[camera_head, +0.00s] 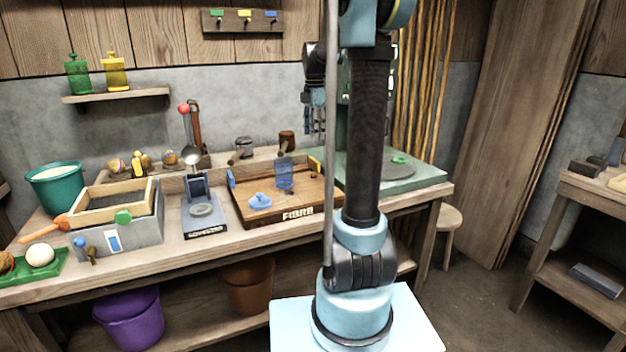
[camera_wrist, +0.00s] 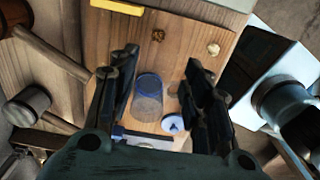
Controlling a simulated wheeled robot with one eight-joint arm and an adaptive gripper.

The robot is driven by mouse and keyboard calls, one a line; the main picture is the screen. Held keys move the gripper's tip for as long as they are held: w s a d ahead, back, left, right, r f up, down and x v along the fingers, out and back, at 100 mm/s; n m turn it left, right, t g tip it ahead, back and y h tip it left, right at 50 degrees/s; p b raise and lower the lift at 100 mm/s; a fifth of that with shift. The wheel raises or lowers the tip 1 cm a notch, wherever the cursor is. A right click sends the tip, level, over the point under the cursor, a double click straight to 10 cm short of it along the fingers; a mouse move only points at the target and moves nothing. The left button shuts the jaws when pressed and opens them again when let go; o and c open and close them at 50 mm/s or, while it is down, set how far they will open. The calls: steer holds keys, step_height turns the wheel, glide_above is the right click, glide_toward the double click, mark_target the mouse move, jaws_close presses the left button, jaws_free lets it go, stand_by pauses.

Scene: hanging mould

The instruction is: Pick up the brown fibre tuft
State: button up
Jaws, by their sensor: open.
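The brown fibre tuft (camera_wrist: 158,34) is a small dark brown clump lying on the wooden board (camera_wrist: 185,30), beyond my fingertips in the wrist view. In the head view a small brown spot (camera_head: 313,176) near the yellow bar seems to be it. My gripper (camera_wrist: 160,68) is open and empty above the board, its two dark fingers wide apart. A blue mesh cup (camera_wrist: 147,97) and a blue-and-white knobbed piece (camera_wrist: 173,124) show between the fingers, below them. In the head view my arm hides part of the board's right side.
A cream tuft (camera_wrist: 213,48) lies right of the brown one. A yellow bar (camera_wrist: 117,6) edges the board. A mallet (camera_wrist: 30,104) lies to the left. In the head view, the grey box with a sieve (camera_head: 119,230) and a blue stand (camera_head: 204,225) are left of the board.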

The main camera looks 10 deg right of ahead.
glide_above(314, 174)
step_height(314, 174, down, 12)
steer(key=shift+w+r, duration=0.1)
steer(key=shift+r, duration=0.05)
steer(key=shift+w+f, duration=0.15)
steer(key=shift+f, duration=1.2)
steer(key=shift+w+f, duration=0.1)
steer(key=shift+f, duration=1.25)
steer(key=c, duration=0.8)
